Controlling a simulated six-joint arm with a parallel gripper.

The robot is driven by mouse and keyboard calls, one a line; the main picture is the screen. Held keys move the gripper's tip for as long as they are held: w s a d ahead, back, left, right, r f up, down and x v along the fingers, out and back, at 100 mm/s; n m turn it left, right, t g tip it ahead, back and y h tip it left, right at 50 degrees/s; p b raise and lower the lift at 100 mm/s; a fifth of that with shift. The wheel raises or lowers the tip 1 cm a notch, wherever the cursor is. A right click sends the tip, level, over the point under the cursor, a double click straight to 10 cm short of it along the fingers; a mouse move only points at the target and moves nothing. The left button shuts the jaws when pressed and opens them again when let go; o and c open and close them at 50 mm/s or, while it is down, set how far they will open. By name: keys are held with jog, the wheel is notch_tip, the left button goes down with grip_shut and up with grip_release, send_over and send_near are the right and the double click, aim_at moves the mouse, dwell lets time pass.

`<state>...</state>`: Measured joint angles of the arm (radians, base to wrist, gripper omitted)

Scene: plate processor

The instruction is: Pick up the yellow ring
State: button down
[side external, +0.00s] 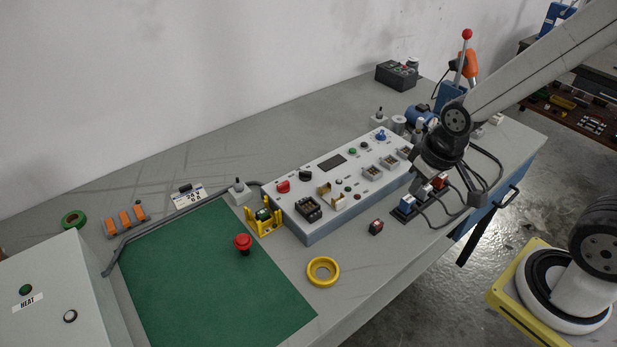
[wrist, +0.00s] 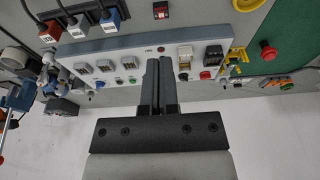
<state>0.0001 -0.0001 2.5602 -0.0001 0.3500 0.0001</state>
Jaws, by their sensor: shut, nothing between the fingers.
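The yellow ring (side external: 323,271) lies flat on the grey table near its front edge, in the side external view, just right of the green mat. The fingertips are hard to make out there.
The long control panel (side external: 340,184) stands behind the ring. A red emergency button (side external: 243,243) is on the green mat (side external: 185,275). A yellow bracket (side external: 264,218) stands at the panel's left end. A small red-black switch (side external: 376,227) sits right of the ring. Table around the ring is clear.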

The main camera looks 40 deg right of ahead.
jog(key=c, duration=1.3)
grip_release()
jog(key=o, duration=0.6)
jog(key=shift+o, duration=0.2)
jog(key=n+y, duration=0.3)
jog(key=n, duration=0.5)
send_over(331, 265)
jog(key=d, duration=0.2)
notch_tip(331, 265, down, 11)
jog(key=shift+s+a+f+t, duration=0.1)
jog(key=shift+s+a+t, duration=0.05)
jog(key=shift+s+t, duration=0.25)
jog(key=shift+x, duration=1.3)
